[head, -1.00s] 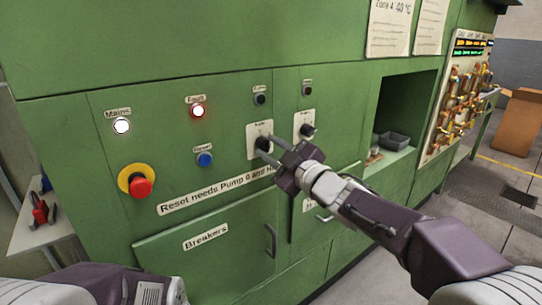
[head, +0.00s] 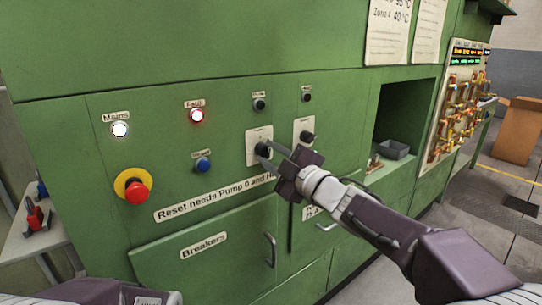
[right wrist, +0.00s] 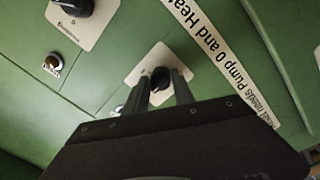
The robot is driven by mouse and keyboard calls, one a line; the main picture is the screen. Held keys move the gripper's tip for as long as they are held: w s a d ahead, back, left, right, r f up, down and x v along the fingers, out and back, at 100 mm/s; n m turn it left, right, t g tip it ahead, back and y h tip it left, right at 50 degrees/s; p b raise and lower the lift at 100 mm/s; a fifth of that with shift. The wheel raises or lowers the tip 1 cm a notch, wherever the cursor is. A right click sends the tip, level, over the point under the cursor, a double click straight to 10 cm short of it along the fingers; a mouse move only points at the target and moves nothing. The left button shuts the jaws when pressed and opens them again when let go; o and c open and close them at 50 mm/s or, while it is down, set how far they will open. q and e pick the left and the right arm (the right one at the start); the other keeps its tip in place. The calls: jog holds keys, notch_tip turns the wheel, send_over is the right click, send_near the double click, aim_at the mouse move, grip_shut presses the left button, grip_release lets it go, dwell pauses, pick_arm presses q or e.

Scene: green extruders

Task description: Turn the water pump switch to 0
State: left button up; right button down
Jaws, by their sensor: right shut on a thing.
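The pump switch (head: 262,148) is a black rotary knob on a white plate, the left one of two such knobs on the green panel. Its small label is too blurred to read surely. My right gripper (head: 265,154) reaches it from the lower right, with its fingers on either side of the knob, shut on it. In the right wrist view the knob (right wrist: 160,78) sits between the two fingertips; its pointer angle is mostly hidden. My left gripper is out of view; only part of my left arm shows at the bottom left.
A second black knob (head: 307,138) is close on the right. A red emergency button (head: 135,190) on a yellow ring, a blue button (head: 203,164), a lit white lamp (head: 120,129) and a lit red lamp (head: 197,115) are to the left. A breakers door (head: 205,246) is below.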

jog(key=c, duration=1.1)
grip_release()
jog(key=shift+f, duration=0.1)
jog(key=p+v, duration=0.1)
jog(key=v, duration=0.8)
jog(key=shift+s, duration=0.1)
